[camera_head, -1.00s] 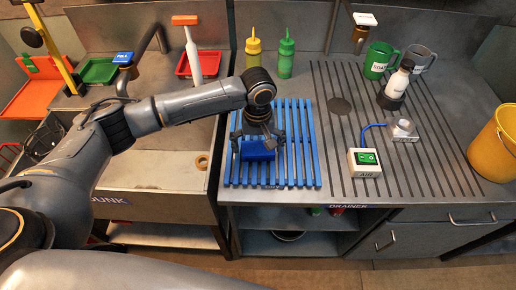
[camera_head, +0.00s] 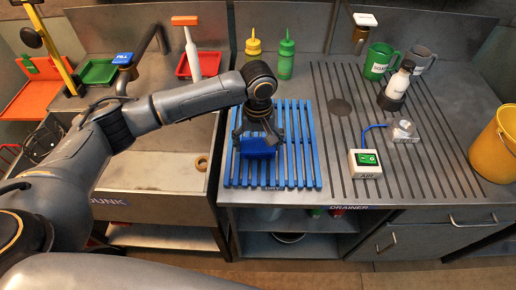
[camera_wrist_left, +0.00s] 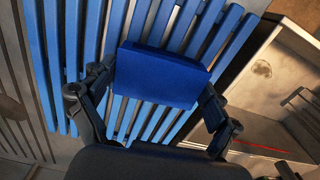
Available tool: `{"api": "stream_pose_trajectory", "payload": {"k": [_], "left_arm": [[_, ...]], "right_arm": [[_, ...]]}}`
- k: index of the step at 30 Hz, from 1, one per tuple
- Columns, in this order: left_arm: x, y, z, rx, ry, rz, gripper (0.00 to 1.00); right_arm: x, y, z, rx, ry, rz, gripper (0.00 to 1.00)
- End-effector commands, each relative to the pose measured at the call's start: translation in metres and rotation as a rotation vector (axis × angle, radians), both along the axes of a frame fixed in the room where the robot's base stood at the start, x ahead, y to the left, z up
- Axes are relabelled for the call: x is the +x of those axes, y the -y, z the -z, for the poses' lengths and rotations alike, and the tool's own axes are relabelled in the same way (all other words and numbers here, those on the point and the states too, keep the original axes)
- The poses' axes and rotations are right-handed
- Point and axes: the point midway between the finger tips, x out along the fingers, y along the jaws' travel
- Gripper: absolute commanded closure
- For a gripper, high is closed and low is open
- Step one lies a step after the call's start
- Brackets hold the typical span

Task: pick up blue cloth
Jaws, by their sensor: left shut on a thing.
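The blue cloth (camera_head: 257,148) is a dark blue folded block over the lighter blue slatted rack (camera_head: 302,150) on the counter. My left gripper (camera_head: 258,141) points down at the rack and is shut on the cloth. In the left wrist view the cloth (camera_wrist_left: 163,76) lies between the two fingers of the gripper (camera_wrist_left: 155,95), with the rack slats behind it. I cannot tell whether the cloth still touches the slats. My right gripper is not in view.
Left of the rack is a sink (camera_head: 160,170). Yellow (camera_head: 253,47) and green (camera_head: 286,56) bottles stand behind the rack.

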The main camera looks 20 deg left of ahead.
Motion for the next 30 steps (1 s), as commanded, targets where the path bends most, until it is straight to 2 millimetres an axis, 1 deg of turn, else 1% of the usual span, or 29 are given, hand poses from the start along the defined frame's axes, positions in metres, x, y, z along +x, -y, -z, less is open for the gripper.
{"api": "stream_pose_trajectory", "payload": {"k": [2, 5, 10, 12, 15, 19, 21, 24, 30], "left_arm": [[0.001, 0.001, -0.012, -0.004, 0.005, 0.001, 0.43], [-0.016, 0.006, -0.032, -0.004, 0.005, 0.005, 0.43], [-0.050, 0.015, -0.074, -0.003, 0.007, 0.006, 0.43], [-0.069, 0.021, -0.080, -0.002, 0.003, 0.008, 0.43], [-0.091, 0.027, -0.091, -0.003, 0.003, 0.007, 0.43], [-0.114, 0.033, -0.102, -0.001, 0.003, 0.004, 0.43], [-0.122, 0.035, -0.107, 0.000, 0.004, 0.003, 0.43], [-0.129, 0.037, -0.111, 0.000, 0.003, 0.001, 0.43], [-0.135, 0.039, -0.112, 0.000, 0.000, -0.001, 0.43]], "right_arm": [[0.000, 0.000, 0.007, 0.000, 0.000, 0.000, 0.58], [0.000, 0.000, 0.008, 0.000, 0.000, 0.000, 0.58], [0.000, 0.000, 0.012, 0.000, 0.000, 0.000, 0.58], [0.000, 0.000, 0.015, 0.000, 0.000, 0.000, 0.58], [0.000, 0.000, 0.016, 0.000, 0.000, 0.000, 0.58], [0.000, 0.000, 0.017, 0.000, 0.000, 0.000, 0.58], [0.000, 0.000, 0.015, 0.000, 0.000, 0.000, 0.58], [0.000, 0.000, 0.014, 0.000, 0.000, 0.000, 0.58], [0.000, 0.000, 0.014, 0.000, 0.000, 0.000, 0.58]]}}
